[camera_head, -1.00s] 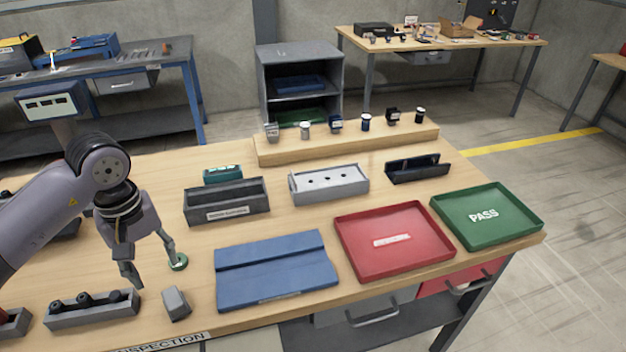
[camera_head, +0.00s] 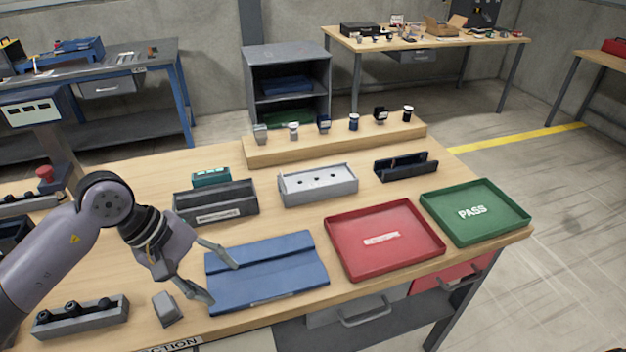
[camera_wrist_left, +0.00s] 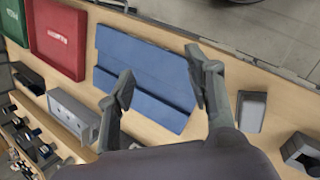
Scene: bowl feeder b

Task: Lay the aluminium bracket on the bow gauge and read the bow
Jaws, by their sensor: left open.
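A pale metal channel-shaped piece with three dark holes (camera_head: 318,186), which looks like the aluminium bracket, stands in the middle of the bench; it also shows in the left wrist view (camera_wrist_left: 72,117). A grey bar with several black knobs (camera_head: 80,318) lies at the front left and may be the bow gauge; I cannot tell for sure. My left gripper (camera_head: 223,282) is open and empty, its fingers over the left end of a folded-looking blue mat (camera_head: 275,270). In the left wrist view, the mat (camera_wrist_left: 150,85) shows between the spread fingers. My right gripper is not in view.
A small grey block (camera_head: 166,308) sits close left of the gripper. A dark grey labelled trough (camera_head: 215,205), a black channel (camera_head: 405,167), a red tray (camera_head: 385,262) and a green PASS tray (camera_head: 500,228) stand around. A raised wooden shelf (camera_head: 340,145) holds several small items.

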